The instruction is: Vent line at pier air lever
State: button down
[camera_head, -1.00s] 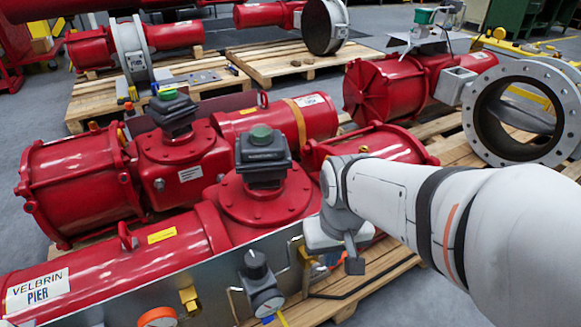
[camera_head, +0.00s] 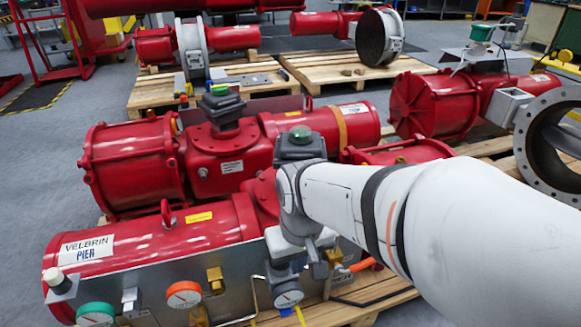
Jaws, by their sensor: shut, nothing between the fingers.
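The red actuator labelled VELBRIN PIER (camera_head: 85,249) lies in front, with a grey metal panel (camera_head: 240,268) along its near side. A brass valve body (camera_head: 333,257) with an orange handle (camera_head: 363,265) stands at the panel's right end; this looks like the air lever. The handle sticks out to the right, roughly level. My gripper (camera_head: 314,262) is shut and empty, pointing down in front of the panel, just left of the brass valve. It overlaps the regulator above a small gauge (camera_head: 288,298). I cannot tell whether it touches anything.
A green-rimmed gauge (camera_head: 95,314) and an orange-rimmed gauge (camera_head: 184,294) sit on the panel further left, with a brass fitting (camera_head: 215,280). Another red actuator (camera_head: 135,165) lies behind. A large grey flange (camera_head: 530,150) is at right. Floor is free at far left.

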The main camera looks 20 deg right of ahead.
aim_at(363, 264)
jog(key=u, duration=0.1)
jog(key=k, duration=1.05)
jog(key=z, duration=0.65)
jog(key=i, duration=1)
jog(key=z, duration=0.05)
